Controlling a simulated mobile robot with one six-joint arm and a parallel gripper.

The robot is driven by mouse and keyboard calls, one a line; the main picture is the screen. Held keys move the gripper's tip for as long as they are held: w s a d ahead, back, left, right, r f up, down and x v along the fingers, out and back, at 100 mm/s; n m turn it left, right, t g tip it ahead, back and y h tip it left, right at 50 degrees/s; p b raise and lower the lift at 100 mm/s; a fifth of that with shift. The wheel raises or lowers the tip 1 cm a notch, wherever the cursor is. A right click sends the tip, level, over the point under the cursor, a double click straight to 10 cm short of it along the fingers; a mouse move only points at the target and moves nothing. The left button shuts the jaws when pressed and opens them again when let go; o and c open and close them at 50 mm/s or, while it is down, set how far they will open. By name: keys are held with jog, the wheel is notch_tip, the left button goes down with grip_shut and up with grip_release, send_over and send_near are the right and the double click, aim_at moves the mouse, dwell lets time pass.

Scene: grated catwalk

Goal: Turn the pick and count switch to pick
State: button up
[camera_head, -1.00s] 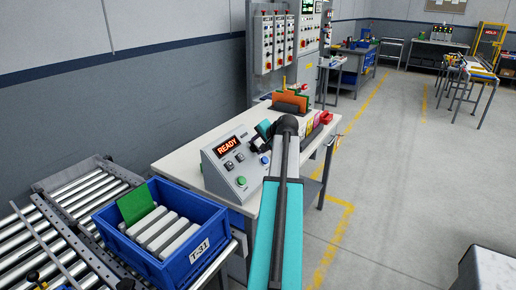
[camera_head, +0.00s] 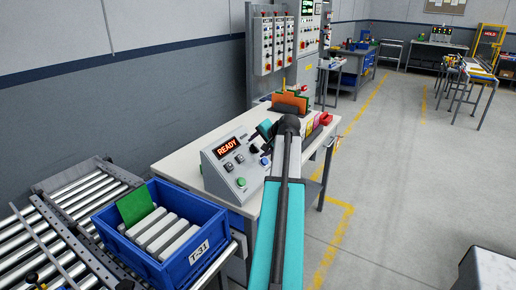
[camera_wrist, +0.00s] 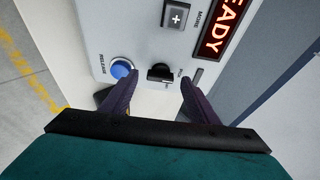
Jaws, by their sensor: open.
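The grey control console (camera_head: 212,176) stands on the bench, its red display reading READY. In the wrist view, a small black switch knob (camera_wrist: 160,72) sits on the panel beside the blue button (camera_wrist: 122,69) marked RELEASE. Small lettering beside the knob is hard to read. My gripper (camera_wrist: 158,84) is open, its two dark fingers pointing at the panel on either side of the knob. I cannot tell whether either finger touches it. In the head view my gripper (camera_head: 256,143) is at the console's right end, and the knob is hidden there.
A button with a plus sign (camera_wrist: 175,17), marked MORE, sits above the knob in the wrist view. A blue tote (camera_head: 170,262) labelled T-31 stands at front left by the roller conveyor (camera_head: 45,250). Orange and green upright pieces (camera_head: 290,103) stand behind my arm.

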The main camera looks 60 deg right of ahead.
jog(key=b+v, duration=0.1)
jog(key=v, duration=1.1)
jog(key=shift+s+a+r+b, duration=0.15)
jog(key=shift+a+r+b, duration=0.05)
jog(key=shift+b, duration=0.1)
